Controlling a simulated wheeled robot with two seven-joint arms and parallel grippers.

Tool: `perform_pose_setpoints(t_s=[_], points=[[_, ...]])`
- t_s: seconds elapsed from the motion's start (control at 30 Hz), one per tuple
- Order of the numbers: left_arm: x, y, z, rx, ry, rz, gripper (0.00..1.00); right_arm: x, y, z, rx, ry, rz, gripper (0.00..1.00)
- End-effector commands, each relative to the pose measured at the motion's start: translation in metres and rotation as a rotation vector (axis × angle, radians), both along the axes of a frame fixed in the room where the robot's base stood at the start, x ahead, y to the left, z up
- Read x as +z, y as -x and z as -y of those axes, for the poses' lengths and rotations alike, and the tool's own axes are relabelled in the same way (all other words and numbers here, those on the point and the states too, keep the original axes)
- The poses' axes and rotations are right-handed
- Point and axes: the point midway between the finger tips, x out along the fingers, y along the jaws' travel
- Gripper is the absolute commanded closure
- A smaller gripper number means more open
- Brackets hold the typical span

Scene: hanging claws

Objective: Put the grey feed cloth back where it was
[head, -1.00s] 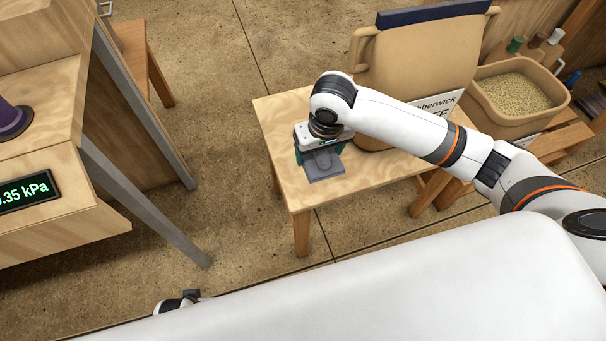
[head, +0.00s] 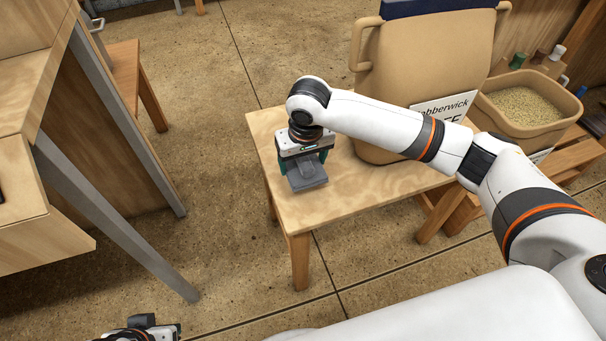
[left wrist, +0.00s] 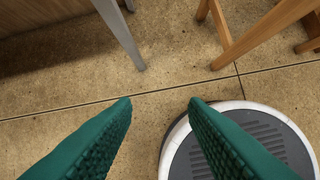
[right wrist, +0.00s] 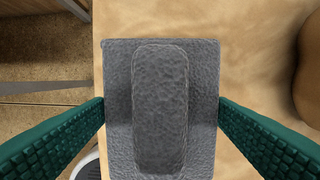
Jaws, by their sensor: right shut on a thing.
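The grey feed cloth (head: 309,179) is a flat grey square with a raised, rounded strip along its middle. My right gripper (head: 303,167) is shut on it, over the left part of the small wooden table (head: 363,196). In the right wrist view the cloth (right wrist: 118,140) sits between the two green fingers (right wrist: 161,101), which meet its left and right edges. I cannot tell whether the cloth touches the tabletop. My left gripper (left wrist: 160,100) is open and empty above the floor, with its fingers well apart. Its arm end shows at the bottom left of the head view.
A large tan container (head: 425,75) with a label stands on the table, right of the cloth. A tan grain bin (head: 565,110) stands farther right. A wooden bench with a grey metal leg (head: 120,190) is at left. Bare floor lies between it and the table.

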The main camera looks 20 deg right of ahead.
Motion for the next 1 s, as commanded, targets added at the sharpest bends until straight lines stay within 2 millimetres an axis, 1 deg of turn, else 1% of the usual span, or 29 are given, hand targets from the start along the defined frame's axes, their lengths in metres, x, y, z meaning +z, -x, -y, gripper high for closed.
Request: perform_pose_setpoints(t_s=[0.13, 0.23, 0.37, 0.47, 0.63, 0.87, 0.9, 0.97, 1.0], points=[[0.001, -0.023, 0.007, -0.010, 0.024, 0.118, 0.60, -0.022, 0.000, 0.001, -0.001, 0.001, -0.002, 0.42], [0.007, -0.040, 0.013, -0.018, 0.045, 0.215, 0.60, -0.031, 0.000, 0.001, -0.001, 0.001, -0.001, 0.42], [0.015, -0.054, 0.018, -0.024, 0.063, 0.297, 0.60, -0.039, 0.000, 0.001, 0.000, 0.001, 0.000, 0.42], [0.017, -0.057, 0.019, -0.026, 0.066, 0.317, 0.60, -0.041, 0.000, 0.000, 0.000, 0.001, 0.000, 0.42], [0.017, -0.057, 0.019, -0.025, 0.067, 0.317, 0.60, -0.040, 0.000, 0.000, 0.000, 0.001, 0.000, 0.42], [0.015, -0.052, 0.017, -0.024, 0.061, 0.286, 0.60, -0.042, 0.000, 0.000, 0.000, 0.000, 0.000, 0.42], [0.015, -0.051, 0.017, -0.023, 0.059, 0.281, 0.60, -0.042, 0.000, 0.000, 0.000, 0.000, 0.000, 0.22], [0.014, -0.051, 0.017, -0.023, 0.059, 0.280, 0.60, -0.042, 0.000, 0.000, 0.000, 0.000, 0.000, 0.12], [0.014, -0.051, 0.017, -0.023, 0.059, 0.280, 0.60, -0.042, 0.000, 0.000, 0.000, 0.000, 0.000, 0.05]])
